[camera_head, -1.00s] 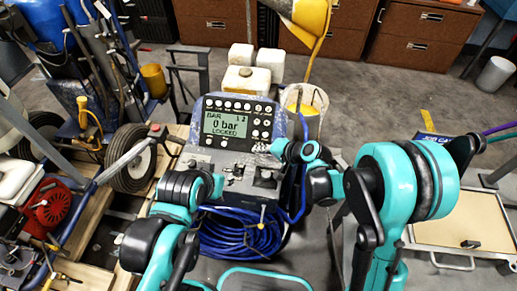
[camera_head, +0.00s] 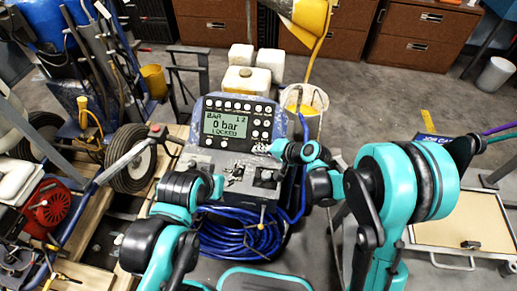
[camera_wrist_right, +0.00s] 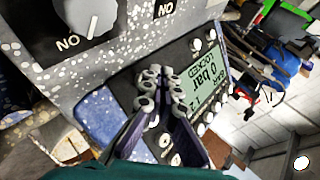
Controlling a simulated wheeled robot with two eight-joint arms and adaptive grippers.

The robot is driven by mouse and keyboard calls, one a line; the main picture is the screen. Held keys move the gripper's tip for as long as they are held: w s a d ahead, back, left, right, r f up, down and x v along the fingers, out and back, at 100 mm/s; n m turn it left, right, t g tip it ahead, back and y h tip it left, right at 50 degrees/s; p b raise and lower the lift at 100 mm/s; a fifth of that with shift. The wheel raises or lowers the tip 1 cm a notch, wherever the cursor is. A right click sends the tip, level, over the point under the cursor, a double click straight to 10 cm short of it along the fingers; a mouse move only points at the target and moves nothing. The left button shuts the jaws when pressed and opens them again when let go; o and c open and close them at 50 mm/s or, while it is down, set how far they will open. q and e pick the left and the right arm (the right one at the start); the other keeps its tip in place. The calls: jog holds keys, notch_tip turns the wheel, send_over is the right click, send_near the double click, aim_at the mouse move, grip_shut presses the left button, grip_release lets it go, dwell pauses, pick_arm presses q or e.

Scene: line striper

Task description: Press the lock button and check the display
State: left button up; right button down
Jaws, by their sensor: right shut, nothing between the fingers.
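Round buttons (camera_head: 256,123) line the panel above, right of and below the screen; I cannot read which one is the lock button. My right gripper (camera_head: 262,148) is at the panel's lower right, beside the screen. In the right wrist view its fingertips (camera_wrist_right: 160,84) are together, empty, over the buttons; contact is unclear. My left arm's end (camera_head: 215,187) is at the console's left; its fingers are indistinct.
A sloping console with knobs (camera_head: 265,176) lies below the panel. A coiled blue hose (camera_head: 240,238) hangs under it. White containers (camera_head: 247,80) and a bucket (camera_head: 304,100) stand behind. A wheeled machine (camera_head: 130,158) is at left, and a flat cart (camera_head: 460,233) at right.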

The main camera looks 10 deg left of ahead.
jog(key=shift+w+f+b, duration=0.35)
jog(key=shift+w+f+b, duration=0.3)
jog(key=shift+b, duration=0.05)
dwell(0.8)
jog(key=shift+s+r, duration=0.1)
jog(key=shift+r, duration=0.05)
jog(key=shift+s+r+p, duration=0.4)
jog(key=shift+s+r, duration=0.1)
jog(key=shift+s+r, duration=0.1)
dwell(0.3)
jog(key=shift+s+r+p, duration=1.15)
jog(key=shift+s+r, duration=0.55)
